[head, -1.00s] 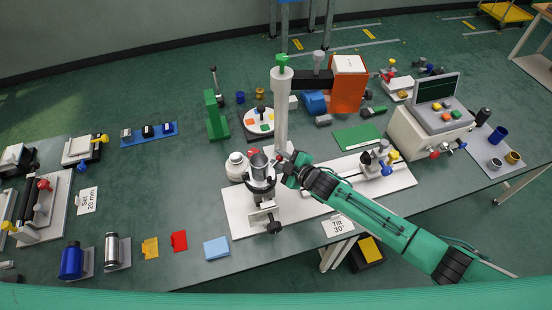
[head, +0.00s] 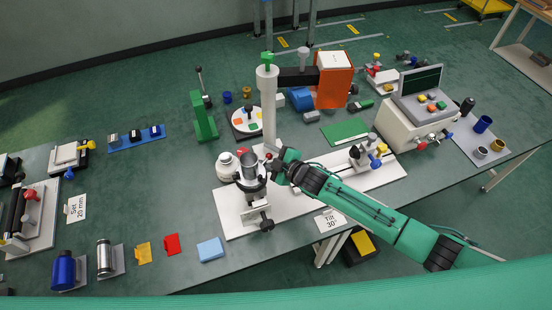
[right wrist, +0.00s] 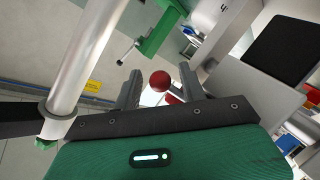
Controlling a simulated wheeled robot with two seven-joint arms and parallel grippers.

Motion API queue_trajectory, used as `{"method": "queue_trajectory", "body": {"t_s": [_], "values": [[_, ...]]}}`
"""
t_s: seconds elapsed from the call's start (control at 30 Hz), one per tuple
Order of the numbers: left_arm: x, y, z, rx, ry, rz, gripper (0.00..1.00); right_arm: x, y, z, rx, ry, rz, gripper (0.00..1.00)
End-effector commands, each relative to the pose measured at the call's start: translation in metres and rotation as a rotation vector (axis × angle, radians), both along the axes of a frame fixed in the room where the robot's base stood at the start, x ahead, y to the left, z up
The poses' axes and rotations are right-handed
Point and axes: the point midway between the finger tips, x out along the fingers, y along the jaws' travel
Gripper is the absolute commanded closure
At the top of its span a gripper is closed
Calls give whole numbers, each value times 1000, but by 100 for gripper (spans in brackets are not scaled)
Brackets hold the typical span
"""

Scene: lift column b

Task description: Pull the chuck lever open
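A red ball knob (right wrist: 160,80), which looks like the chuck lever's end, shows between the fingers of my right gripper (right wrist: 159,88) in the right wrist view. The fingers are apart, with a gap on each side of the knob. In the head view my right gripper (head: 270,167) is just right of a grey metal cylinder (head: 249,166), beside the white column (head: 268,110). A small red spot (head: 268,156) shows by the gripper there. The lever's shaft is mostly hidden. My left gripper is in neither current view.
The fixture stands on a white base plate (head: 232,218). A white round pot (head: 227,166) is close on its left. An orange box (head: 333,82) and a beige control console (head: 415,118) stand farther right. A blue block (head: 210,249) lies near the front edge.

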Motion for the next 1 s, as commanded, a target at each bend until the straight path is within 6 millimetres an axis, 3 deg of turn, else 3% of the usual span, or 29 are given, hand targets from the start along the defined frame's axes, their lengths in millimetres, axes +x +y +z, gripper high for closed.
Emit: {"method": "queue_trajectory", "body": {"t_s": [0.17,0.7,1.0], "values": [[-1,0,-6,0,1,0,64,-12,-11,1,0,2,0,59],[-1,-1,-32,-2,1,-1,64,-80,-72,27,-1,1,2,59],[-1,-2,-37,-3,2,-1,64,-97,-87,36,0,0,1,59]]}}
